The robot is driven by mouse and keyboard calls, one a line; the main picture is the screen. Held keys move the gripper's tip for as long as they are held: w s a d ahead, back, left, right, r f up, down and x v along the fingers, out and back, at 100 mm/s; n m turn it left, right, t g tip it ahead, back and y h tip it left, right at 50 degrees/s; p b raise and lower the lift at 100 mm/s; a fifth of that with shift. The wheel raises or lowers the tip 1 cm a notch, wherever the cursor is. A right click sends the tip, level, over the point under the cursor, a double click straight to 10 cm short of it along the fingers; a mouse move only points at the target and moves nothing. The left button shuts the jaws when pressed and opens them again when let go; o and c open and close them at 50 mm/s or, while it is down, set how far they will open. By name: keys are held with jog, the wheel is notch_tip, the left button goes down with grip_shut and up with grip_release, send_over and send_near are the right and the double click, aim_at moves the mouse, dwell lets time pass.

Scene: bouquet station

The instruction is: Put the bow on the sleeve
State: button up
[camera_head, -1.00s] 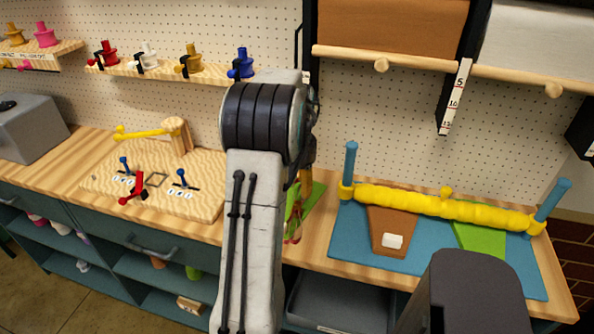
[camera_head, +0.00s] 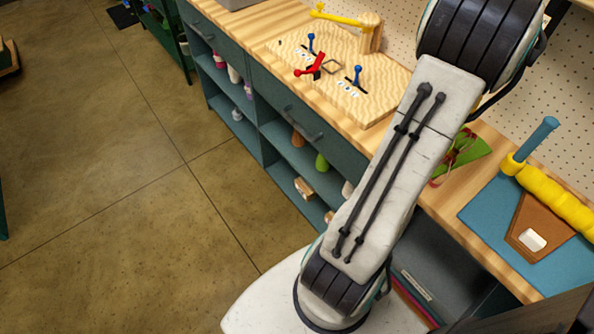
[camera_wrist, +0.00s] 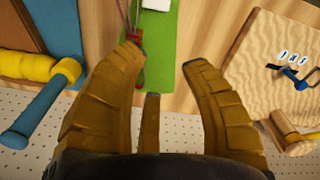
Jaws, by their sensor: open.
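A green sleeve (camera_head: 462,152) lies on the wooden bench, partly hidden behind my arm. It also shows in the wrist view (camera_wrist: 160,50), with a white patch at the picture's top. Thin dark red strands and a small red piece (camera_wrist: 137,84) lie along its left edge; I cannot tell whether this is the bow. My gripper (camera_wrist: 163,58) is open, its brown fingers spread over the sleeve, with nothing visibly held. The left fingertip overlaps the red piece in the picture; contact is unclear. In the head view my arm hides the gripper.
A wooden board (camera_head: 379,92) holds a red piece (camera_head: 311,66), blue levers and a post with a yellow arm (camera_head: 338,16). A blue mat (camera_head: 490,217) carries a brown sleeve (camera_head: 540,222) and a yellow roll (camera_head: 553,196) at a blue post. Open floor lies left.

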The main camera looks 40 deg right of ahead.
jog(key=w+a+r+n+t, duration=0.1)
jog(key=w+a+n, duration=0.1)
jog(key=w+a, duration=0.35)
jog(key=w+a+r+n, duration=0.2)
jog(key=w+a, duration=0.1)
jog(key=a, duration=0.6)
jog(key=w+a+r+n+t, duration=0.1)
jog(key=w+a+n, duration=0.1)
jog(key=w+a, duration=0.45)
jog(key=s+a+f+n+t, duration=0.1)
jog(key=s+a+n, duration=0.2)
jog(key=a, duration=0.7)
jog(key=s+a+f+n, duration=0.2)
jog(key=s+a, duration=0.3)
jog(key=a, duration=0.5)
jog(key=shift+n+t+y, duration=0.4)
jog(key=shift+n, duration=0.3)
jog(key=shift+w, duration=0.1)
